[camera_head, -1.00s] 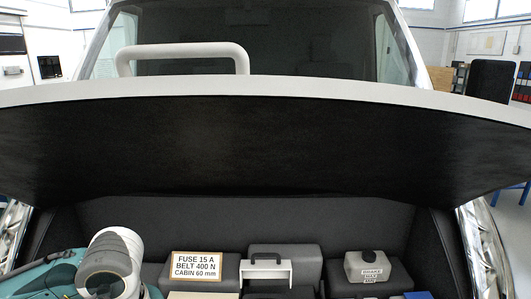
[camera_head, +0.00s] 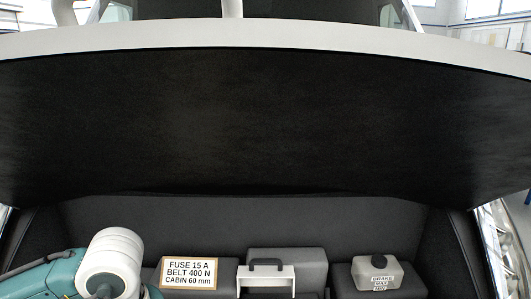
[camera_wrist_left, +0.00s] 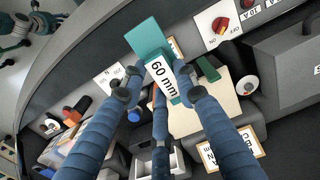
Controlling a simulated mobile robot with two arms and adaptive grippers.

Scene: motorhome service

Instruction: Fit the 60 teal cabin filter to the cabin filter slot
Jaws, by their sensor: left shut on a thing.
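The teal cabin filter (camera_wrist_left: 149,38), with a white "60 mm" label on its edge, is in the left wrist view. My left gripper (camera_wrist_left: 154,86) is shut on it, blue fingers on either side; it appears tilted above the engine bay. In the head view my left arm (camera_head: 110,258) comes in at the lower left, and its gripper is below the picture. A white housing with a dark handle (camera_head: 266,272) stands mid-bay; I cannot tell whether it is the cabin filter slot. My right gripper is not in view.
A brake fluid tank (camera_head: 378,274) is at the right. The raised bonnet (camera_head: 265,125) overhangs the bay. A red knob (camera_wrist_left: 221,25) sits on a white panel.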

